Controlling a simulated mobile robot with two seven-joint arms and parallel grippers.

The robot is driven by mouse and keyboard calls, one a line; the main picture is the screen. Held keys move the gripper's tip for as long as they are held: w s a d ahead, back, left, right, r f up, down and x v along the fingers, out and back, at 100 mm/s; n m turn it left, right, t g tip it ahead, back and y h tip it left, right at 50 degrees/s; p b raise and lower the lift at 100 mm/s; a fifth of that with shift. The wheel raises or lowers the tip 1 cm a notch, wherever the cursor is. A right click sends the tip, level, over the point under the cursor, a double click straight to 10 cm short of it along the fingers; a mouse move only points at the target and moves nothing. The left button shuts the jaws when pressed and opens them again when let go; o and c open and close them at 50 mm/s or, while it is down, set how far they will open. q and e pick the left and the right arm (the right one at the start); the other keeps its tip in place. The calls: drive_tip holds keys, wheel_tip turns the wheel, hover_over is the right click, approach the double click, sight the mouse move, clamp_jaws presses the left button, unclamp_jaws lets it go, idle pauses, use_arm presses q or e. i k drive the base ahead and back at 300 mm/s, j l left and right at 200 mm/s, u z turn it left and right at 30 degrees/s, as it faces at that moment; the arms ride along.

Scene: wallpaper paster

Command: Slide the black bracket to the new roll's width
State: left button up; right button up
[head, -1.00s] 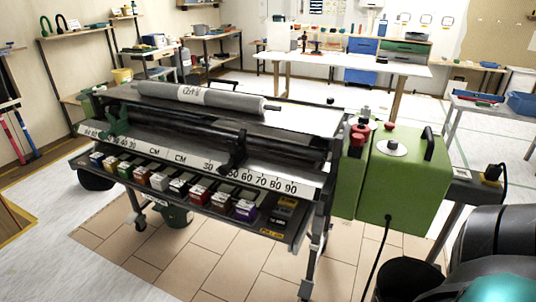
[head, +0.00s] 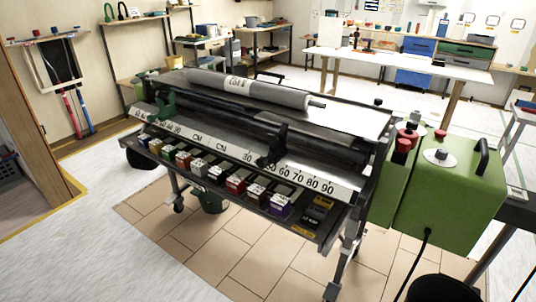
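The wallpaper paster (head: 330,163) stands in the middle of the view. Its black bracket (head: 272,143) sits on the front rail, with its lower end between the 30 and 50 marks of the white CM scale (head: 222,147). A green bracket (head: 164,104) sits near the left end of the scale. A grey-white roll (head: 263,92) with a printed label lies along the top of the machine. Its right end reaches roughly above the middle marks; the exact width cannot be read. Neither of my grippers is in view.
A tray of several coloured boxes (head: 238,187) hangs below the scale. A green motor box (head: 448,185) with red knobs stands at the machine's right end. A dark bucket (head: 440,289) is at the bottom right. Open floor (head: 130,255) lies in front on the left.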

sight(277, 149)
drive_tip(key=i+j, duration=0.45)
drive_tip(key=i, duration=0.15)
drive_tip(key=i+j+z, duration=0.15)
drive_tip(key=i+j, duration=0.3)
drive_tip(key=i, duration=0.2)
